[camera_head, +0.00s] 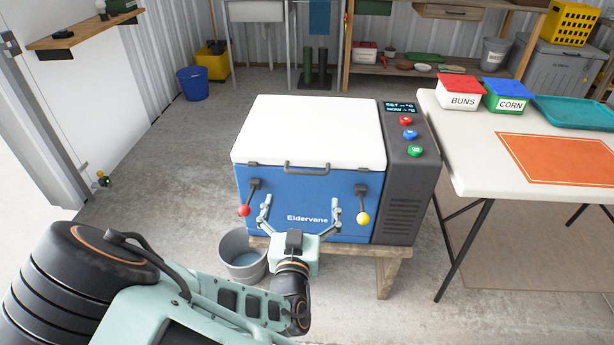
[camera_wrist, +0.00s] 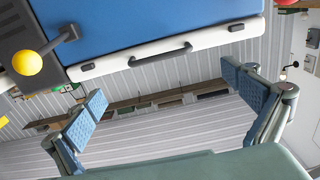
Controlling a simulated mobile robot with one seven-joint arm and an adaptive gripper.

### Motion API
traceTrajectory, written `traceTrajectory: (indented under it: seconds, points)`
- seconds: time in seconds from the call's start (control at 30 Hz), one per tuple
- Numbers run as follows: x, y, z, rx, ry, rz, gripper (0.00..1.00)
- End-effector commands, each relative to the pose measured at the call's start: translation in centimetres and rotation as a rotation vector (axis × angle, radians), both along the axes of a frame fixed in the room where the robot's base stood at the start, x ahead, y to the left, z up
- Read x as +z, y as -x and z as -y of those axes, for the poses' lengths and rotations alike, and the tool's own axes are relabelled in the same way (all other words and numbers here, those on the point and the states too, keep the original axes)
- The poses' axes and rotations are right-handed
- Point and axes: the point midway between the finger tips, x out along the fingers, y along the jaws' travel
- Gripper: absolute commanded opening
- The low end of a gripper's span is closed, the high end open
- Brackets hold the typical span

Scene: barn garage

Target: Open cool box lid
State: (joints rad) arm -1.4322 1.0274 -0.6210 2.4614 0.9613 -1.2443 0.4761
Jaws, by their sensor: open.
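The cool box (camera_head: 300,190) has a blue front and a white lid (camera_head: 310,130), which lies shut on top. A grey handle (camera_head: 307,169) is at the middle of the lid's front edge; it also shows in the wrist view (camera_wrist: 162,54). Two dark levers on the front hang downward, one with a red knob (camera_head: 244,211), one with a yellow knob (camera_head: 363,218). The yellow knob is also at the wrist view's left (camera_wrist: 27,62). My gripper (camera_head: 301,204) is open and empty in front of the box, below the handle, its fingers spread between the levers.
A dark control panel (camera_head: 404,140) with buttons joins the box's right side. The box stands on a wooden bench (camera_head: 388,275); a grey bucket (camera_head: 242,255) is at its left. A white table (camera_head: 470,170) stands close on the right.

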Motion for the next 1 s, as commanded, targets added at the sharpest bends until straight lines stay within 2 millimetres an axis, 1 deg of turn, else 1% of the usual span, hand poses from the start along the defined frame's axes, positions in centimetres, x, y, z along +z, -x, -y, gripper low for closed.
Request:
traceTrajectory:
  seconds: [0.17,0.4,0.53,0.7,1.0]
  points:
    - [0.0,-2.6,0.2,-0.003,-0.002,0.002,1.00]
    - [-0.1,-7.2,0.3,-0.003,-0.004,0.002,1.00]
    - [-0.1,-9.1,0.4,-0.004,-0.003,0.001,1.00]
    - [0.0,-10.3,0.4,-0.002,-0.004,0.000,1.00]
    - [0.1,-10.5,0.4,-0.002,-0.004,0.000,1.00]
